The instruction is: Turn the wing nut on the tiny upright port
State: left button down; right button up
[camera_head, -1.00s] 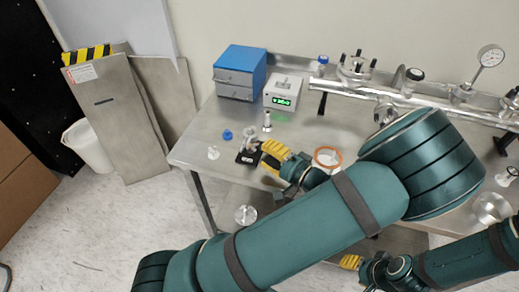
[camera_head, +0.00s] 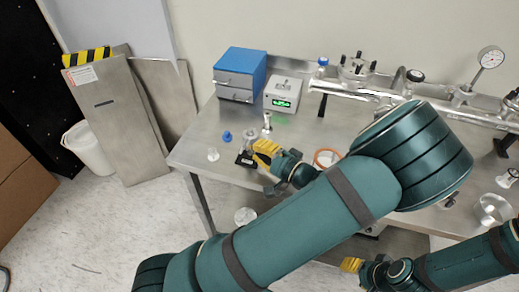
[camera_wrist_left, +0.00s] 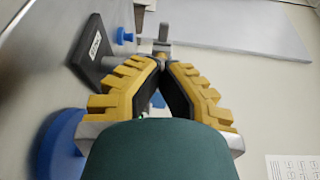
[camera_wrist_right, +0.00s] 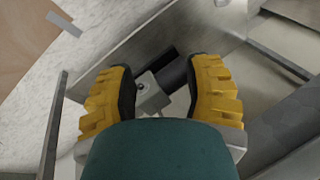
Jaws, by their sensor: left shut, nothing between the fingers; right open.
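The small upright port stands on a dark labelled base (camera_head: 244,160) near the left end of the bench. My left gripper (camera_head: 257,149) is right at it and hides most of the port in the head view. In the left wrist view, the base (camera_wrist_left: 94,52) is at upper left and small metal parts of the port (camera_wrist_left: 163,46) show just beyond the fingertips. The left fingers (camera_wrist_left: 163,63) are together with nothing between them; contact with the wing nut cannot be told. My right gripper (camera_head: 347,265) is open and empty, low by the bench front; it also shows in its wrist view (camera_wrist_right: 157,68).
A blue knob (camera_head: 227,135) and a clear small part (camera_head: 213,154) lie left of the base. A blue drawer box (camera_head: 240,75) and a grey display unit (camera_head: 283,93) stand behind. A metal vacuum tube (camera_head: 380,93) runs along the back right. An orange ring (camera_head: 326,157) lies right of the left gripper.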

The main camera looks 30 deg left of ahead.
pick_arm(q)
jog(key=shift+r+m+h+p, duration=0.2)
jog(key=shift+m+h+p, duration=0.1)
jog(key=shift+m+p, duration=0.7)
jog(key=m+g+h+p, duration=0.1)
jog(key=m+p, duration=0.1)
jog(key=p, duration=0.1)
jog(key=m+g+h+p, duration=0.1)
jog(key=m+p, duration=0.1)
jog(key=p, duration=0.1)
jog(key=shift+a+r+p, duration=0.1)
jog(key=shift+r+p, duration=0.05)
jog(key=shift+p, duration=0.25)
jog(key=m+g+h+p, duration=0.1)
jog(key=m+g+p, duration=0.1)
jog(key=m+p, duration=0.2)
jog(key=shift+w, duration=0.1)
jog(key=shift+m+g+h+p, duration=0.3)
jog(key=shift+m+g+p, duration=0.2)
jog(key=shift+m, duration=0.2)
jog(key=shift+m+p, duration=0.3)
jog(key=shift+g, duration=0.3)
